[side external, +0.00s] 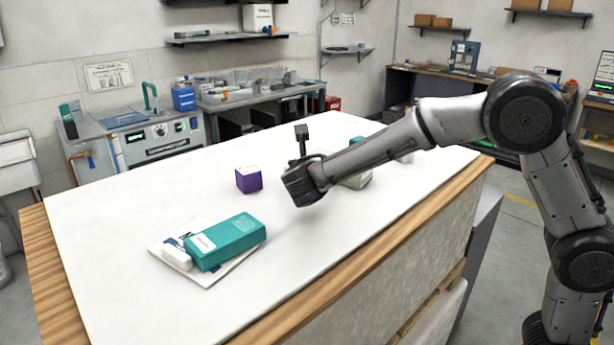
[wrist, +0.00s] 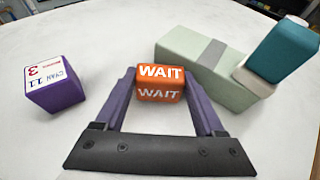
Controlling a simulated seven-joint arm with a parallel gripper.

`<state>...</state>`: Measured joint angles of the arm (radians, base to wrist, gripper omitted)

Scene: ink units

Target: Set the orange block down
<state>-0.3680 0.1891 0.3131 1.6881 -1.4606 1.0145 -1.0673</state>
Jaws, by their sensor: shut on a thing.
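My gripper (side external: 302,186) hangs low over the white table, right of the purple block, in the side external view. In the wrist view its two purple-grey fingers (wrist: 160,88) are shut on the orange block (wrist: 160,72), which has white "WAIT" lettering on its faces. The orange block does not show in the side external view; my gripper hides it. I cannot tell whether its underside touches the table.
A purple block (side external: 248,179) stands left of my gripper; it shows a white label in the wrist view (wrist: 54,86). A pale green box (wrist: 200,58) and a teal object (wrist: 284,50) are at right there. A teal box (side external: 226,240) lies front left. Table between is clear.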

